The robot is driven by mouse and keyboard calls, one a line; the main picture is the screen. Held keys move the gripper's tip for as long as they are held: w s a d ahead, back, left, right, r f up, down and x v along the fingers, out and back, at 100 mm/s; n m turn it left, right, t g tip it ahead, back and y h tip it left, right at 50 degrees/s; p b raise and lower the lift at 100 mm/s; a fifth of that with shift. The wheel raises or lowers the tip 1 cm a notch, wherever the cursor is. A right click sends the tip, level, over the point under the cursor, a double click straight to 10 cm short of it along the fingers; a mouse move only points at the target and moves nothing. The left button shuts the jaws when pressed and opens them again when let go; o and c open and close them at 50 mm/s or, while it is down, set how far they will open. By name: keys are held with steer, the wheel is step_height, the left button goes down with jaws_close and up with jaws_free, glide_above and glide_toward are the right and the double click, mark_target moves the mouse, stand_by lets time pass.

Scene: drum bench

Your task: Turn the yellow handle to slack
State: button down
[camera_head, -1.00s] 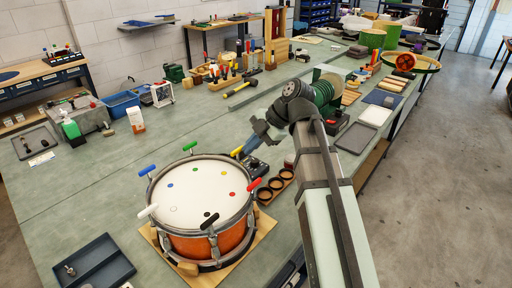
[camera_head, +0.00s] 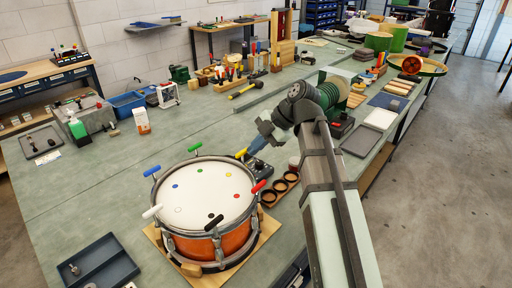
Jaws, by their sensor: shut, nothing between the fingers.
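The yellow handle (camera_head: 241,154) sticks out at the back right of the drum rim, beside the yellow dot on the white drumhead (camera_head: 190,207). The orange drum (camera_head: 237,240) stands on a wooden board. My gripper (camera_head: 249,153) is shut and empty, pointing down and left, with its tips just right of the yellow handle. I cannot tell whether the tips touch it. The handle's lower part is hidden.
Other handles around the rim are green (camera_head: 195,147), blue (camera_head: 152,171), white (camera_head: 152,211), black (camera_head: 214,222) and red (camera_head: 259,187). A wooden holder with dark rings (camera_head: 279,188) lies close on the right.

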steer(key=shift+w, duration=0.5)
steer(key=shift+w+a+n+g, duration=0.8)
steer(key=shift+a+n, duration=0.2)
steer(key=shift+n, duration=0.15)
steer(key=shift+w+a+n+g, duration=0.75)
steer(key=shift+a+n, duration=0.2)
steer(key=shift+n, duration=0.2)
steer(key=shift+s, duration=0.15)
